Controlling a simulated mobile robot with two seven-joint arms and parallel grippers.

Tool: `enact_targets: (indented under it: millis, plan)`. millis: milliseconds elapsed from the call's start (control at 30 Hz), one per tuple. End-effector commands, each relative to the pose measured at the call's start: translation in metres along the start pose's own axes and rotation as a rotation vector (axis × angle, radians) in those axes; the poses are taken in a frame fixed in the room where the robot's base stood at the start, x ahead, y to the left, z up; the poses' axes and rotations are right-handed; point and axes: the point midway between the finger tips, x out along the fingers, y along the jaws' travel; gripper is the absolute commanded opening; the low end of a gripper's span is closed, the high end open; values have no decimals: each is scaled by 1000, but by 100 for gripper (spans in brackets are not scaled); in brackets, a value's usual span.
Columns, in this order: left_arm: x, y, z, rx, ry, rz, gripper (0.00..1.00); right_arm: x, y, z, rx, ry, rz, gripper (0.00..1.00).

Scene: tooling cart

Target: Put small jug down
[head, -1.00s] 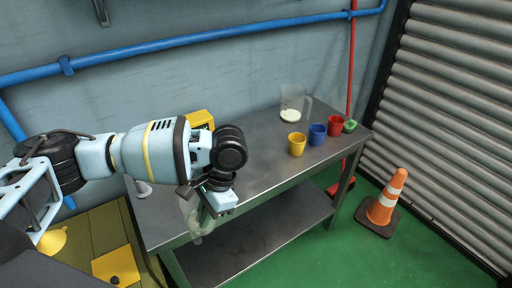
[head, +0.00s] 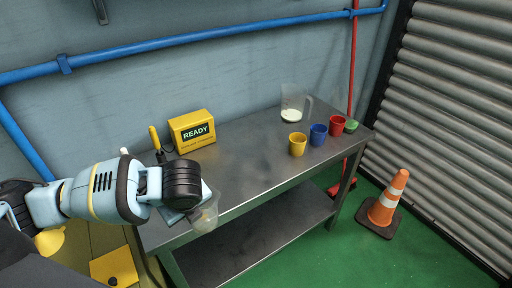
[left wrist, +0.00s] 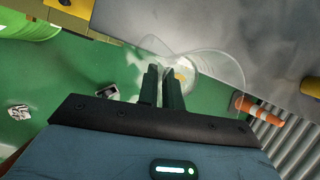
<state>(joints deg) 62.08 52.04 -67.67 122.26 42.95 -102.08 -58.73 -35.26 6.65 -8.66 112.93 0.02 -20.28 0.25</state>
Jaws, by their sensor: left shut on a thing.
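The small jug (head: 207,217) is clear and see-through. My left gripper (head: 194,209) is shut on it and holds it by the table's front left edge. In the left wrist view the jug (left wrist: 222,60) shows as a faint outline beyond the two dark fingers (left wrist: 162,82), with green floor and grey table top seen through and behind it. Whether its base touches anything is not clear. My right gripper is not in view.
On the grey metal table (head: 245,165) a larger clear jug (head: 292,108) with white contents stands at the back right. Near it are yellow (head: 297,145), blue (head: 318,135), red (head: 337,125) and green (head: 351,127) items. A yellow READY box (head: 192,131) stands at the back left. The middle is bare.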

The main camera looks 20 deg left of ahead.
Motion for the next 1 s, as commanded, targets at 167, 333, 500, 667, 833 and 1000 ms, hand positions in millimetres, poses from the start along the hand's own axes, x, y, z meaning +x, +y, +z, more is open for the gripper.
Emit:
enact_targets:
  millis: [167,333,500,667,833,1000]
  plan:
    - [6,6,12,208,16,-84,0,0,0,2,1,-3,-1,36]
    - [9,10,24,406,30,-165,0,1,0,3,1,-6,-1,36]
    - [10,14,35,579,44,-236,0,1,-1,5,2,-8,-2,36]
    - [10,15,41,686,53,-280,0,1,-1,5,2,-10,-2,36]
    - [9,15,44,734,56,-301,0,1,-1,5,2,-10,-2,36]
    - [9,15,44,740,56,-304,0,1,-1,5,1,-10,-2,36]
